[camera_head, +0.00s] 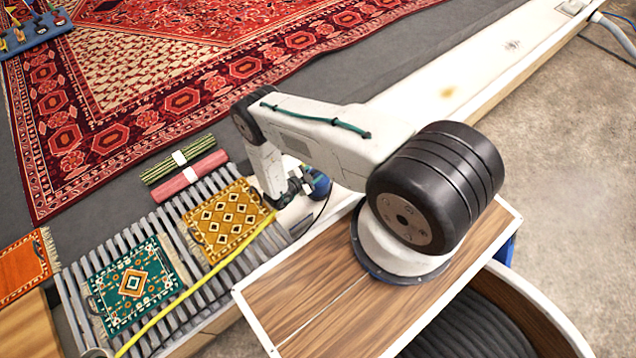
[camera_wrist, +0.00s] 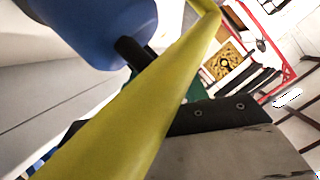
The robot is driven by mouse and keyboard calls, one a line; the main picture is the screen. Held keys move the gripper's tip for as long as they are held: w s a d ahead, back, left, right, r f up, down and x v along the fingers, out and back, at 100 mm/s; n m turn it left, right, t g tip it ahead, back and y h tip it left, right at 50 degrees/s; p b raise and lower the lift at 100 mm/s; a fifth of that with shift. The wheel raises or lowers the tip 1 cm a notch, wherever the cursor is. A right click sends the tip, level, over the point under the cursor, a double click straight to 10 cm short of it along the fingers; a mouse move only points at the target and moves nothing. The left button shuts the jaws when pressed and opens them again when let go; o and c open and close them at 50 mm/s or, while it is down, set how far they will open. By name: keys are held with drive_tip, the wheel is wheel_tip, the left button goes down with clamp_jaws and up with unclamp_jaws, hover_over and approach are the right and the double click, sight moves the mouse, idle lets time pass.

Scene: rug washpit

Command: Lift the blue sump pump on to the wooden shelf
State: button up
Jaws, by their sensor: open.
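The blue sump pump (camera_head: 319,183) sits near the pale ledge in the head view, partly hidden behind my arm. Its rounded blue body (camera_wrist: 95,28) fills the upper left of the wrist view, close to the camera. My gripper (camera_head: 299,186) is open, just left of the pump, with no clear hold on it. A yellow hose (camera_head: 205,284) runs from near my gripper to the lower left; a thick yellow length (camera_wrist: 135,110) crosses the wrist view. A flat wooden surface (camera_head: 24,330) shows at the lower left edge; I cannot tell whether it is the shelf.
A slatted grey rack (camera_head: 178,240) holds an ochre mat (camera_head: 222,221) and a green mat (camera_head: 136,286). Rolled green and red textiles lie beyond it. A large red rug (camera_head: 160,75) covers the upper left. The pale ledge (camera_head: 475,70) runs to the upper right.

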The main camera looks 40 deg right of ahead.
drive_tip(key=shift+x, duration=1.25)
clamp_jaws()
idle(0.4)
